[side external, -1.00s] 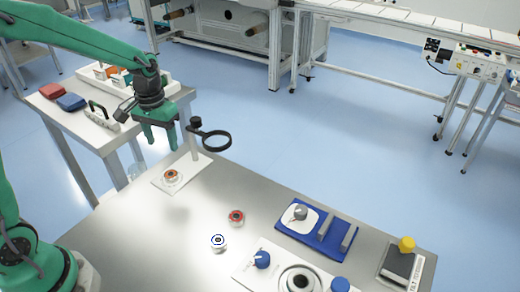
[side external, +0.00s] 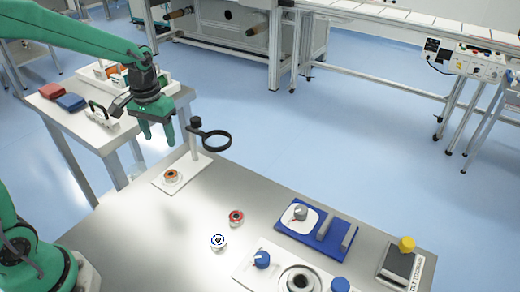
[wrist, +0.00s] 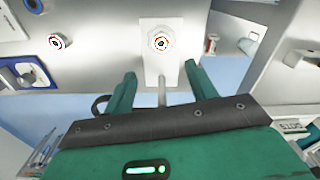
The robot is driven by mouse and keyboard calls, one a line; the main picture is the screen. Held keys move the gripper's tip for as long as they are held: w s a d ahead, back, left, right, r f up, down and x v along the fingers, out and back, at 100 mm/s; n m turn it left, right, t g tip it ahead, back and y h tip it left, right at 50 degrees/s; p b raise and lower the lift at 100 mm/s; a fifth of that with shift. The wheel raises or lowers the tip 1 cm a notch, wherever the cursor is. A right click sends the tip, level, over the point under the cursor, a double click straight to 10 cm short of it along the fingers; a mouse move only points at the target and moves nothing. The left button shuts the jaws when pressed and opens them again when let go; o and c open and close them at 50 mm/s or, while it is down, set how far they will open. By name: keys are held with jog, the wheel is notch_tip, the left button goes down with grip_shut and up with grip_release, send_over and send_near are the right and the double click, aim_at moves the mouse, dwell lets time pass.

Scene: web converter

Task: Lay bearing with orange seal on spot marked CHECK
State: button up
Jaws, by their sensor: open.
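The bearing with the orange seal (side external: 171,175) lies flat on the white plate (side external: 191,174) of the magnifier stand, at the table's far left corner. In the wrist view the bearing (wrist: 160,41) sits on the white plate (wrist: 160,73), beyond my fingertips. My gripper (side external: 158,134) is open and empty, above and apart from the bearing, with its fingers pointing down. The wrist view shows the gripper's two fingers (wrist: 160,72) spread with nothing between them. I cannot read a CHECK mark in these views.
The magnifier ring (side external: 217,140) stands on a post right of my gripper. A blue tray (side external: 288,232) and a white panel with blue knobs (side external: 247,279) are nearer. Bare metal lies left of the bearings.

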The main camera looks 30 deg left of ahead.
jog(key=s+d+r+m+t, duration=0.1)
jog(key=s+d+r+t, duration=0.1)
jog(key=s+r, duration=0.3)
jog(key=s+d+r+m+t, duration=0.1)
jog(key=s+r, duration=0.4)
jog(key=s, duration=0.5)
jog(key=shift+s+d+t, duration=0.25)
jog(key=shift+d+t, duration=0.6)
jog(key=shift+t, duration=0.35)
